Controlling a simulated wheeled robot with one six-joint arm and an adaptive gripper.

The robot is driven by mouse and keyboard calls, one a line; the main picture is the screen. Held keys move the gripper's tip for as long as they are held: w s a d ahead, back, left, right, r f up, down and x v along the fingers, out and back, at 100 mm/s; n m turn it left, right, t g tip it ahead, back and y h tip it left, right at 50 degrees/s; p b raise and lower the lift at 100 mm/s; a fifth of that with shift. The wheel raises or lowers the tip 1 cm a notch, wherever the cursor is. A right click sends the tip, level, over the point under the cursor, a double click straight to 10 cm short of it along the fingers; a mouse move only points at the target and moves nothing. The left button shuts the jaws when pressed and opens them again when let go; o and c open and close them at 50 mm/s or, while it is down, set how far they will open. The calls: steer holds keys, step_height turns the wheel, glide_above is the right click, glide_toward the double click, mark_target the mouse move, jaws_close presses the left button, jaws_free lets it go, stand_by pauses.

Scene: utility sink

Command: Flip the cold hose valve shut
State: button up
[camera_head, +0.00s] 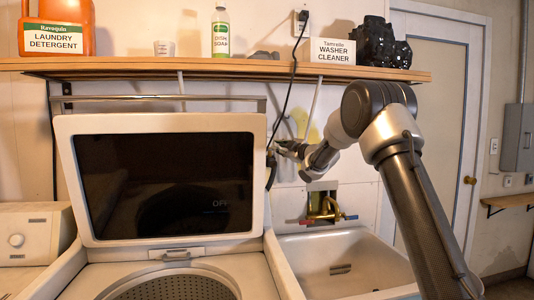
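My arm reaches in from the right and bends down to the left. My gripper (283,148) is at the wall just right of the washer's raised lid, beside dark hoses (271,172). It is small and dark, and I cannot tell whether its fingers are open or touching anything. No hose valve can be made out clearly there; my gripper and the lid edge may hide it.
The open washer lid (263,185) stands close left of my gripper. A wooden shelf (225,68) with bottles and boxes runs above it. A black cord (292,85) hangs from the outlet near my gripper. The utility sink (375,243) lies below.

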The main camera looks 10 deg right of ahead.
steer(key=w+a+f+n+g+y, duration=0.2)
steer(key=w+a+n+y, duration=0.1)
steer(key=w+a+n, duration=0.2)
steer(key=w+n, duration=0.2)
steer(key=n, duration=0.2)
steer(key=shift+n, duration=0.3)
jaws_close()
